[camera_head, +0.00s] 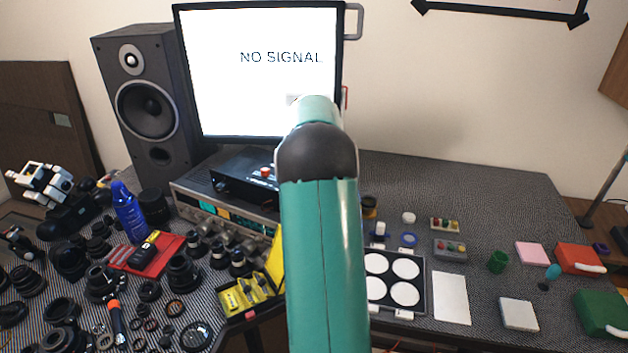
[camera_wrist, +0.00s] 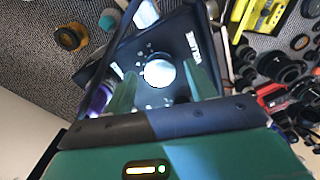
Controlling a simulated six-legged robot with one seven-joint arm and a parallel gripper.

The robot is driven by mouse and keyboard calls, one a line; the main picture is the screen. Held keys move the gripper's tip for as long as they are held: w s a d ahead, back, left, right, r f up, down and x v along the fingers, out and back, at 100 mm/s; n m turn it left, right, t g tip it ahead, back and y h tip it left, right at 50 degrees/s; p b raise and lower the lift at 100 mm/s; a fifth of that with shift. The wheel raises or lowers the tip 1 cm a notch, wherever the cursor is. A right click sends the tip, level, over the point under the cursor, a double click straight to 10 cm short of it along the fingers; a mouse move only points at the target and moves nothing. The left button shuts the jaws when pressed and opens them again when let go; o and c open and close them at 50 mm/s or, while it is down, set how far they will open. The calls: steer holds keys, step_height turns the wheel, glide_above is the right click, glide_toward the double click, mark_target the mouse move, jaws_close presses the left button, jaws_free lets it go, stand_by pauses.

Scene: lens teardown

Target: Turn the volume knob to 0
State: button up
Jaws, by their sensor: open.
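The volume knob (camera_wrist: 158,71) appears in the wrist view as a bright, round, pale disc on the face of a black box (camera_wrist: 140,48). Small light marks surround it, too small to read, so I cannot tell its setting. My gripper (camera_wrist: 161,88) is open, with one green finger on each side of the knob. I cannot tell whether either finger touches it. In the head view the black box (camera_head: 236,182) sits on a silver receiver below the monitor. My teal arm hides the gripper and the knob there.
The silver receiver (camera_head: 190,199) has its own row of knobs. A monitor (camera_head: 230,90) stands behind, with a speaker (camera_head: 150,105) at left. Many lens parts crowd the left. A yellow tool tray (camera_head: 248,296) and a white-disc tray (camera_head: 418,312) flank my arm.

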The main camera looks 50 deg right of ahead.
step_height(320, 180, up, 13)
stand_by(0.3)
stand_by(0.5)
